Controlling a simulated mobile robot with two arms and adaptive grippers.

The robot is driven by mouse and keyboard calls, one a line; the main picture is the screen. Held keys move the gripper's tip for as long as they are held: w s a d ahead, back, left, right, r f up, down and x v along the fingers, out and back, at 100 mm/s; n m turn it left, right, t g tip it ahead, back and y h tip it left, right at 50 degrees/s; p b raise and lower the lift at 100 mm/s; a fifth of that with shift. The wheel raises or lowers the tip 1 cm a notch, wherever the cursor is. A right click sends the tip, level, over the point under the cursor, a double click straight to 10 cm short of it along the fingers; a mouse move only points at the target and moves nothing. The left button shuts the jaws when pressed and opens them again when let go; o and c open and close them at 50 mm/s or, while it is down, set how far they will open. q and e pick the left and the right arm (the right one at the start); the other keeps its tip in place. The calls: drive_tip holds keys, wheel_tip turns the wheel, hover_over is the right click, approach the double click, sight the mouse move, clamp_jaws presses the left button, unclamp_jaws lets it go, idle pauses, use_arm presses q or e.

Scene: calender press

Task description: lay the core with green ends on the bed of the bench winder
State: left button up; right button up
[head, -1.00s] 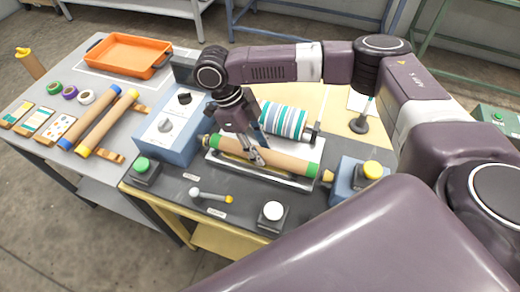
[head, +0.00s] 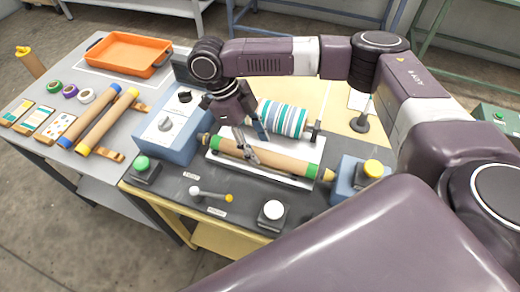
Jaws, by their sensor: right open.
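The tan core with green ends (head: 285,160) lies lengthwise over the pale bed (head: 270,175) of the bench winder, between the blue box on the left and the small blue block on the right. It looks level with the bed, though its underside is hidden. My right gripper (head: 246,153) is open, pointing down over the core left of its middle, with the fingers at the core. The gripper covers a small part of the core. My left gripper is not in view.
A striped roll (head: 283,118) sits just behind the core. The blue control box (head: 172,130) and the yellow-topped block (head: 356,172) flank the bed. Two other cores (head: 103,120), with blue and yellow ends, lie on the grey table near an orange tray (head: 128,54).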

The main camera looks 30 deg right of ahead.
drive_tip(key=v, duration=0.9)
drive_tip(key=shift+r+b, duration=0.2)
drive_tip(key=shift+b, duration=0.1)
drive_tip(key=shift+w+a, duration=0.1)
